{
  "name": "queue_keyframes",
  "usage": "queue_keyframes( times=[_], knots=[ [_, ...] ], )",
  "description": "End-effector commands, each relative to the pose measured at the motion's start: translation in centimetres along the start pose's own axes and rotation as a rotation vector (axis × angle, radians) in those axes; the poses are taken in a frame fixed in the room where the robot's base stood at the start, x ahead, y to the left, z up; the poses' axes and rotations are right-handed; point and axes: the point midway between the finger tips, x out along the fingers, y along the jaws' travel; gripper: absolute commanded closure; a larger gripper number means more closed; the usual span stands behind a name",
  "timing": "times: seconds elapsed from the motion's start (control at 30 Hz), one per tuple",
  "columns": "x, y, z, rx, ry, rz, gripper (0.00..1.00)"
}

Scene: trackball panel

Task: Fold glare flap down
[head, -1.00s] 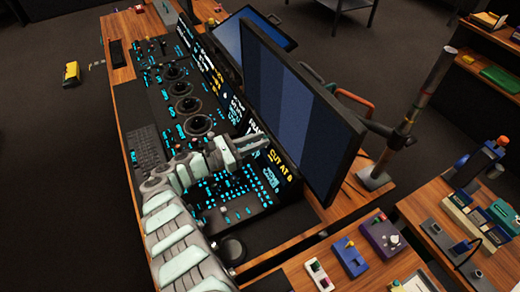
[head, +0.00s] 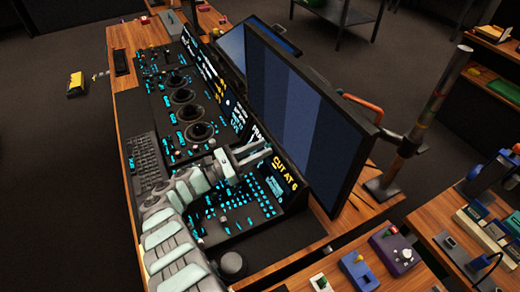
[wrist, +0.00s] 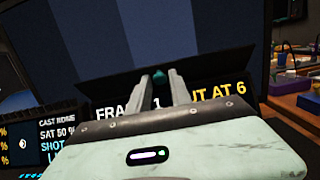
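The glare flap (wrist: 215,64) looks like a dark, thin panel below the monitor and above the lit text strip in the wrist view. A small teal tab (wrist: 160,77) shows in front of it, in line with the gap between my fingers. My gripper (wrist: 163,73) is open, with its two grey fingers apart on either side of the tab. I cannot tell whether they touch it. In the head view my gripper (head: 267,150) reaches over the console to the lit strip below the large monitor. The flap is hard to make out there.
The large monitor (head: 305,115) stands just behind the strip. The black console (head: 235,215) with lit buttons and trackballs lies under my arm. A post (head: 415,125) stands right of the monitor. Small coloured boxes (head: 358,270) sit on the wooden desk at the front right.

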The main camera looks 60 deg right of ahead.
Motion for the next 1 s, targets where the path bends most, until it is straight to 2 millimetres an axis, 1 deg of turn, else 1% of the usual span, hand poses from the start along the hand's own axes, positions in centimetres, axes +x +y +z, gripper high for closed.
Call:
queue_keyframes(
  times=[0.03, 0.17, 0.4, 0.53, 0.67, 0.9, 1.0],
  knots=[
    [0.0, 0.0, 0.0, 0.0, 0.0, 0.0, 0.7],
    [0.0, 0.0, 0.0, 0.0, -0.001, 0.0, 0.6],
    [0.0, 0.0, 0.0, 0.001, -0.001, -0.001, 0.6],
    [-0.8, 0.0, 0.0, 0.001, -0.001, 0.0, 0.6],
    [-2.7, 0.0, -0.1, 0.001, -0.001, -0.002, 0.6],
    [-7.6, 0.1, -0.5, 0.003, 0.001, 0.001, 0.6],
    [-9.2, 0.1, -0.5, 0.004, 0.001, 0.001, 0.6]
  ],
)
